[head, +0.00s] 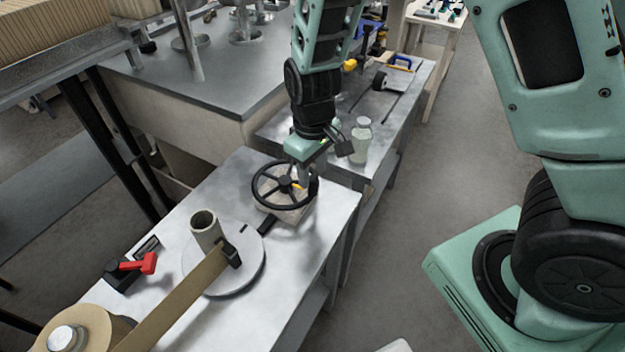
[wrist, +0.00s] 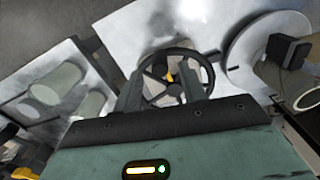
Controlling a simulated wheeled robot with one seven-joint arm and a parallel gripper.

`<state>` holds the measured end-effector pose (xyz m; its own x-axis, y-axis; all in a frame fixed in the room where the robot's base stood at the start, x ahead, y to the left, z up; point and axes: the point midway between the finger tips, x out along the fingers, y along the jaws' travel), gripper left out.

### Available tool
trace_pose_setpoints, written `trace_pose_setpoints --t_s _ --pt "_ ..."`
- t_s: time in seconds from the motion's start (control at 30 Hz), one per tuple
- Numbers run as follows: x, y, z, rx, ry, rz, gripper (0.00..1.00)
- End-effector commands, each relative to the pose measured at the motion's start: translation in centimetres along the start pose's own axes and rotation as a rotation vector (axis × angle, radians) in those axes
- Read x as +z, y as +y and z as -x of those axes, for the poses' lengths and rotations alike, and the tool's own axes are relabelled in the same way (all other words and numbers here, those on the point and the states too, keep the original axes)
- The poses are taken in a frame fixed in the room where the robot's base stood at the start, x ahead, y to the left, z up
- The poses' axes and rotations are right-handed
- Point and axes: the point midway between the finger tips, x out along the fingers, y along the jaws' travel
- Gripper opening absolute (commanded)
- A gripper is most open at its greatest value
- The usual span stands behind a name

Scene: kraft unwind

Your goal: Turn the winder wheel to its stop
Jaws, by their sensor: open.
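The winder wheel (head: 262,185) is a black spoked handwheel on a pale block near the back of the metal table. A yellow mark sits near its hub. My gripper (head: 305,182) is over the wheel's right side, pointing down. In the wrist view the wheel (wrist: 176,52) shows between and beyond the two fingers of my gripper (wrist: 163,92). The fingers are apart and nothing is held between them. I cannot tell whether either finger touches the rim.
A round plate (head: 255,272) carries a cardboard core (head: 205,228) and a black clamp (head: 231,254) on the kraft strip (head: 172,306). The paper roll (head: 95,330) is front left. A red-handled device (head: 137,264) sits at left. A pale bottle (head: 361,140) stands behind my gripper.

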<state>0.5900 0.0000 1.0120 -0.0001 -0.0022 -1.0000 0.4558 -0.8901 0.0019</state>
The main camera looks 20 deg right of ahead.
Motion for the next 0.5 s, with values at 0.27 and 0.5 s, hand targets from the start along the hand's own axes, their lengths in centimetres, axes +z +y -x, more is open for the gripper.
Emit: trace_pose_setpoints --t_s 0.27,0.5 --pt "0.0 0.0 -3.6 -0.001 -0.002 0.0 0.41" --pt "0.0 0.0 -4.2 0.0 0.001 -0.002 0.41"
